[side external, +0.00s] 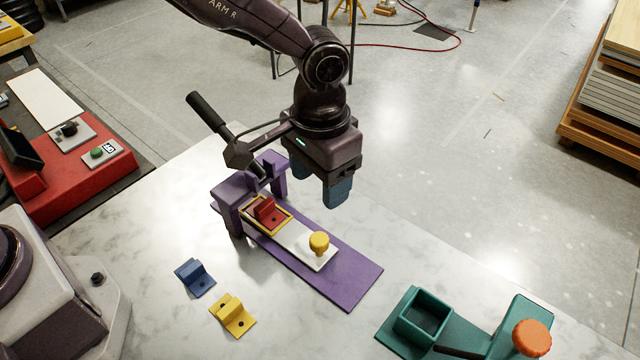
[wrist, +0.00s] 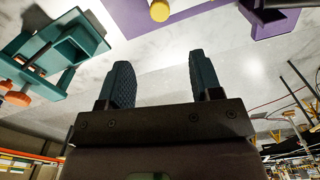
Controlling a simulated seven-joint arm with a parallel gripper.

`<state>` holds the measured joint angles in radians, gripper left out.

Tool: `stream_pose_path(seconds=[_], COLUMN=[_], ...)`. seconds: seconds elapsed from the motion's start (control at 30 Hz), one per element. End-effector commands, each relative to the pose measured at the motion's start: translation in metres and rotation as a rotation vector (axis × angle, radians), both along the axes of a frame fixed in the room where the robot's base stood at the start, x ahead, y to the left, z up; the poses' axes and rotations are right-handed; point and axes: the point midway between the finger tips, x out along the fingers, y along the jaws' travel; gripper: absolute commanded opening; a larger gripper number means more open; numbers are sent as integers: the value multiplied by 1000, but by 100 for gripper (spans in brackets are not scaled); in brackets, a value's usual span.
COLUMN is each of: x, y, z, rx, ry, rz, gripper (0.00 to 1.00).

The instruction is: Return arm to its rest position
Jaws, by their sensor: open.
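My gripper (side external: 338,190) hangs above the marble-patterned table, just behind and above the purple press fixture (side external: 340,268). In the wrist view its two blue fingers (wrist: 158,82) stand apart with nothing between them, so it is open and empty. The purple fixture has an arch with a black-handled lever (side external: 210,115) raised up and to the left. A white slide (side external: 300,243) with a yellow knob (side external: 319,242) lies on the fixture. A red bracket (side external: 265,213) sits in the yellow-rimmed nest at the slide's arch end.
A blue bracket (side external: 195,278) and a yellow bracket (side external: 232,316) lie loose on the table (side external: 150,250). A teal fixture (side external: 422,312) with an open box and orange knob (side external: 532,338) stands at front right. A red control box (side external: 70,170) is at left.

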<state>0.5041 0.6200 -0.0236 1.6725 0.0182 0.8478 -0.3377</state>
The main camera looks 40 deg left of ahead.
Motion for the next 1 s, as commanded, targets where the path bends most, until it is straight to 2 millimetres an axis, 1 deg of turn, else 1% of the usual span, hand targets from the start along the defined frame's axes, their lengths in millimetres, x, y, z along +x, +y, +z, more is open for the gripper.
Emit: stream_pose_path(seconds=[0.27,0.33,0.37,0.4,0.47,0.67,0.8,0.9,1.0], x=[0,-11,-18,-25,-33,-62,-89,-111,-134], y=[0,6,10,17,29,80,120,145,168], z=[0,-8,-9,-3,10,64,101,121,137], rx=[0,19,25,28,26,2,-18,-30,-39], ry=[2,36,49,54,51,-6,-75,-135,-202], rz=[-20,-57,-73,-90,-101,-96,-64,-33,6], gripper=[59,59,59,59,59,59,59,59,59])
